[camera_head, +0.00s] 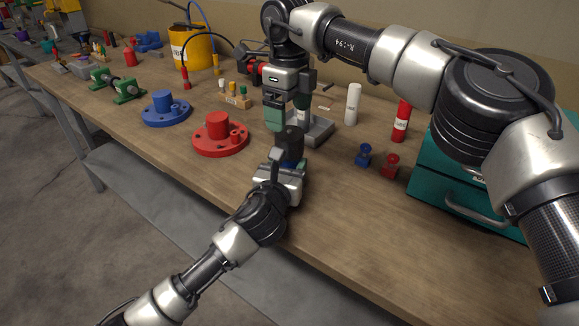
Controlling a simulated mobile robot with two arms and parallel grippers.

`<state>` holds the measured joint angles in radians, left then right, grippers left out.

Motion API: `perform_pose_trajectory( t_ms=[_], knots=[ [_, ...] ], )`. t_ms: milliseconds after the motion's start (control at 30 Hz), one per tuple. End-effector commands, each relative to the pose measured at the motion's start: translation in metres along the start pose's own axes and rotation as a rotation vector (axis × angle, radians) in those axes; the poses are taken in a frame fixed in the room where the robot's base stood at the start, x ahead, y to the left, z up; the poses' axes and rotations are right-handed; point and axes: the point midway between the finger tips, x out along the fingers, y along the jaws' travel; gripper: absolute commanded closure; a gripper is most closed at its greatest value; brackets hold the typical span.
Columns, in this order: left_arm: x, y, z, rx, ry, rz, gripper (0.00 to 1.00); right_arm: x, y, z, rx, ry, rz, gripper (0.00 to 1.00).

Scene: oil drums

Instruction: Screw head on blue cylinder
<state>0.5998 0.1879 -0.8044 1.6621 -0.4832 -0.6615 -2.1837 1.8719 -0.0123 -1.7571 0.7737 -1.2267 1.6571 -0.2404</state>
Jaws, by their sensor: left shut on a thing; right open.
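The blue head (364,154) stands upright on the bench, left of the red head (390,167). My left gripper (289,160) is low at the bench's front edge, shut on a dark piece (290,135) mostly hidden by its fingers; I cannot tell whether this is the blue cylinder. My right gripper (288,115) points down just above and behind it, open with green pads. Its fingers are in front of a grey metal holder (318,130). No blue cylinder shows clearly elsewhere. A white cylinder (352,104) and a red cylinder (401,121) stand upright to the right.
A red flanged base (220,138) and a blue one (165,110) sit to the left. A small wooden block with pegs (237,101) and a yellow bucket (190,48) are behind. A teal drawer box (462,190) bounds the right. The front right bench (350,235) is clear.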

Motion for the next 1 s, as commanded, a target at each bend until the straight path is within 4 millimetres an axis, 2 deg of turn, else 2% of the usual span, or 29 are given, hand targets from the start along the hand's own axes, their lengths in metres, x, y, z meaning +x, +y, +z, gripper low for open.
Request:
perform_pose_trajectory(
  t_ms=[700, 900, 1000],
  knots=[
    [-0.0001, 0.0, -0.0011, 0.001, 0.002, 0.0, 1.0, 0.0, -0.0001, -0.0003, -1.658, -0.001, 0.001, 0.12],
    [-0.0001, 0.0, -0.0012, 0.001, 0.002, 0.0, 1.0, 0.0001, -0.0003, -0.0003, -2.04, -0.001, 0.0, 0.12],
    [-0.0001, 0.0, -0.0012, 0.001, 0.002, 0.0, 1.0, 0.0001, -0.0004, -0.0004, -2.166, 0.0, 0.0, 0.12]
  ],
)
